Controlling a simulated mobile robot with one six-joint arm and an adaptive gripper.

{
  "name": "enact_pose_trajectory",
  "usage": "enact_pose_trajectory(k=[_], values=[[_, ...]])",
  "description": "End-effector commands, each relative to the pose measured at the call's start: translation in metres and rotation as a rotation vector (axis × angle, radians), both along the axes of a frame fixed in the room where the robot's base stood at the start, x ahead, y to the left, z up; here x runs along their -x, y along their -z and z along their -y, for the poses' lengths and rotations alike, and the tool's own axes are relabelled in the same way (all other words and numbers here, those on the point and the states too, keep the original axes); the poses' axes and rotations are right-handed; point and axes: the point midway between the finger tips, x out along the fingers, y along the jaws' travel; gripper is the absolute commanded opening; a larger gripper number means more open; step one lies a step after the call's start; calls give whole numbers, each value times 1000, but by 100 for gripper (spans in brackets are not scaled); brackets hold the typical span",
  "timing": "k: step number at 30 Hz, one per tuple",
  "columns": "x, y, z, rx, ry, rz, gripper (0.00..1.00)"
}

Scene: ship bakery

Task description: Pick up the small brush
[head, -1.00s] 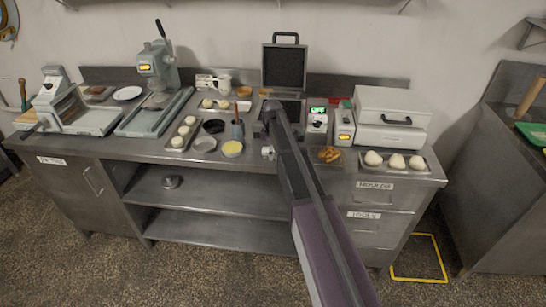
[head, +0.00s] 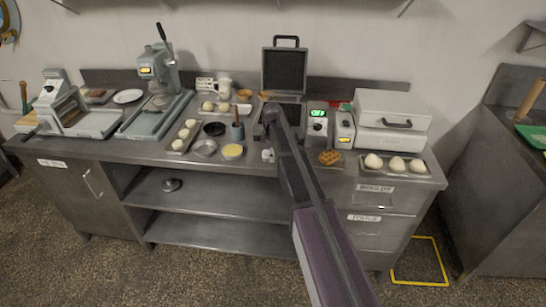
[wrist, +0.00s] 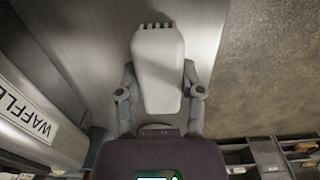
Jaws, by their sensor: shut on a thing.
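In the wrist view my gripper (wrist: 159,84) is shut, one grey finger on each side of a pale, blocky piece with short tufts along its far end. I take this piece to be the small brush (wrist: 158,55). In the head view the end of my arm is over the waffle iron area, and my own arm hides the brush and the fingers there.
The open waffle iron (head: 284,70) stands behind the arm. To its right are small control boxes, a white closed press (head: 392,110) and a tray (head: 428,164) with dough balls.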

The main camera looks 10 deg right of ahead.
Motion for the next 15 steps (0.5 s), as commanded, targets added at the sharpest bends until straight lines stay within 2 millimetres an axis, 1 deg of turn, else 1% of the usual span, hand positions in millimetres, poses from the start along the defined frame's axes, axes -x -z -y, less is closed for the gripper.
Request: enact_pose_trajectory(k=[1,2,10,15], values=[[0,0,0,0,0,0,2],[0,0,0,0,0,0,0],[0,-1,0,0,0,0,0],[0,-6,0,0,0,0,0]])
